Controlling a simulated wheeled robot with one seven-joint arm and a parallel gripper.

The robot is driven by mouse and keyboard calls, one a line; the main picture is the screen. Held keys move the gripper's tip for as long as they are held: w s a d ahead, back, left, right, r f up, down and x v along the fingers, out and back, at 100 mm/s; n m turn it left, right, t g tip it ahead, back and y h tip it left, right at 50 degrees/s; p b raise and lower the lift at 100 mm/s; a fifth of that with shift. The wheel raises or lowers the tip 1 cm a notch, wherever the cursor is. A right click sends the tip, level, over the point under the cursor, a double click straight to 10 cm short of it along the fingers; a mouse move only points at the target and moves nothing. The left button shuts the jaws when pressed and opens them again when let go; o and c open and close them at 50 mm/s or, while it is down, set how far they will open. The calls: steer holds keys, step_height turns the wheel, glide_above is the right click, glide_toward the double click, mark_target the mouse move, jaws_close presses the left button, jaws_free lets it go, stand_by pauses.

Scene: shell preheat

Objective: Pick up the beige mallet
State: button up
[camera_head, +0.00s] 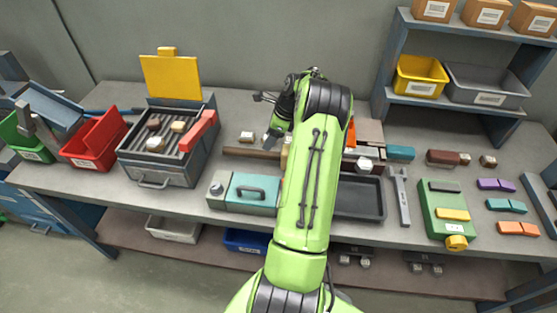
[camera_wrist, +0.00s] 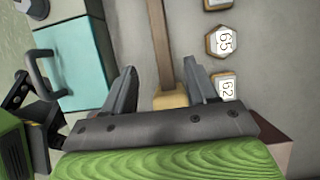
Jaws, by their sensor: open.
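The beige mallet has a long brown handle (camera_head: 252,153) and a pale beige head (camera_head: 285,157), mostly hidden behind my green arm in the head view. In the wrist view the brown handle (camera_wrist: 163,45) runs up the picture. The beige head (camera_wrist: 171,101) shows near my gripper's base, its lower part hidden. My gripper (camera_wrist: 160,68) is open, with one finger on each side of the mallet. Clear gaps show between the fingers and the handle. I cannot tell the height of the fingertips above the bench.
A teal box with a handle (camera_head: 245,192) stands close by; it also shows in the wrist view (camera_wrist: 78,65). A dark tray (camera_head: 360,199), a wrench (camera_head: 402,195) and a grill box (camera_head: 152,170) flank the area.

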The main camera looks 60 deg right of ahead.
mark_target(262, 152)
steer(key=b+x, duration=0.1)
steer(key=x, duration=1)
steer(key=shift+d+f+b, duration=0.2)
steer(key=shift+f+b, duration=0.05)
steer(key=shift+b, duration=0.15)
steer(key=shift+r, duration=0.15)
jaws_close()
